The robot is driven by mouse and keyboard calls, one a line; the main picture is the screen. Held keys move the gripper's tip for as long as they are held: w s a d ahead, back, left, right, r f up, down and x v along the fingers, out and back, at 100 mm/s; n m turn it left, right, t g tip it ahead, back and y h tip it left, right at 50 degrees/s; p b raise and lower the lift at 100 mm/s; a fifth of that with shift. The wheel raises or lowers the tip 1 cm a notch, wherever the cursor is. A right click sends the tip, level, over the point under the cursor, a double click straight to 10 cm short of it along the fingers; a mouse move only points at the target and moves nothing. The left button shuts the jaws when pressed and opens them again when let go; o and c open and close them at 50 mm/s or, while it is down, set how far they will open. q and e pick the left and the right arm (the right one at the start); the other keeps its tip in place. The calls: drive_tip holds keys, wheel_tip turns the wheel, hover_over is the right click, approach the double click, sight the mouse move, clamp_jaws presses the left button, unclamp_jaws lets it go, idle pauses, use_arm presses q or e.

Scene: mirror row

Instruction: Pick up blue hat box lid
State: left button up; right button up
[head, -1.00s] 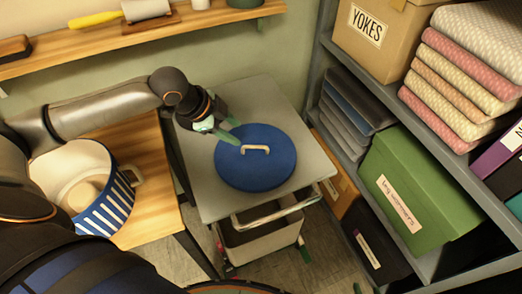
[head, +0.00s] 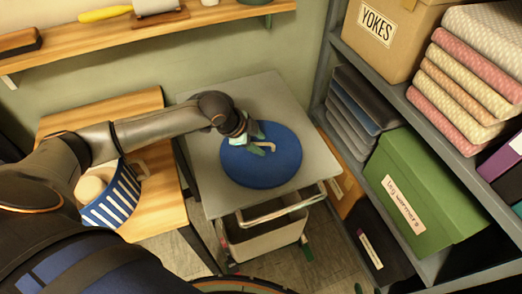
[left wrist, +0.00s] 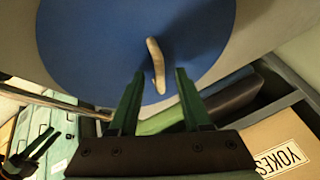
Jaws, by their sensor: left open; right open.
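The blue hat box lid (head: 262,168) lies flat on the grey top of a cart, with its pale handle (head: 266,148) upward. My left gripper (head: 256,139) is open over the lid, at the handle. In the left wrist view, the lower end of the handle (left wrist: 157,70) shows between the open fingertips (left wrist: 158,74); I cannot tell whether they touch it. My right gripper (left wrist: 42,148) shows dark with green fingers at the lower left of that view. The blue-and-white striped box (head: 112,208) stands lidless on the wooden table, partly hidden by my left arm.
The grey cart (head: 210,180) has a front handle (head: 283,209) and a bin below. Shelving at the right holds a YOKES box (head: 383,30), folded cloths (head: 470,75) and a green box (head: 420,195). A wooden wall shelf (head: 75,48) runs behind. The cart top around the lid is clear.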

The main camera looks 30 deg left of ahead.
use_arm(q)
clamp_jaws()
idle(0.6)
